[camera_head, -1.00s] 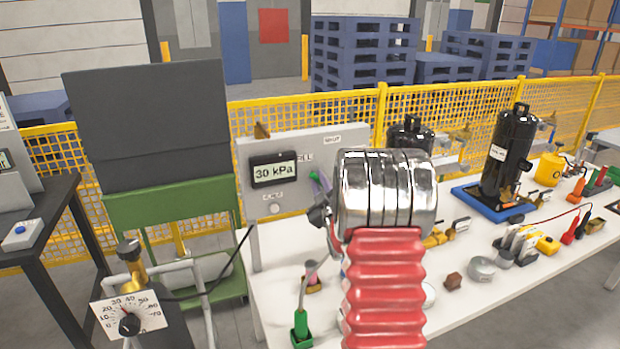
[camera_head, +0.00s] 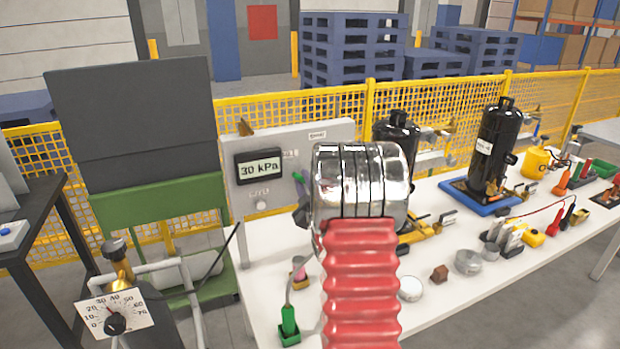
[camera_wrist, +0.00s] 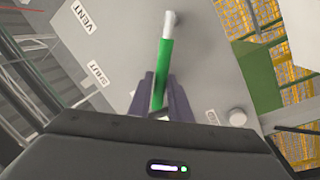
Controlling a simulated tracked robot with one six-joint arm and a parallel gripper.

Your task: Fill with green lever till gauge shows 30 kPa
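The grey panel (camera_head: 322,147) stands behind the bench's left end. Its gauge display (camera_head: 261,169) reads 30 kPa. The green lever (camera_wrist: 162,68) shows in the wrist view, running up to a pale end. My gripper (camera_wrist: 160,95) has its dark purple fingers on either side of the lever. I cannot tell whether they press on it. VENT and SHUT labels are to the left of the lever in this view.
A dial (camera_head: 115,312) with a pointer is at the lower left, by a brass fitting and pipes. The white bench (camera_head: 440,285) holds black tanks (camera_head: 497,145), a green-handled tool (camera_head: 289,325) and small parts. A yellow fence (camera_head: 455,110) runs behind.

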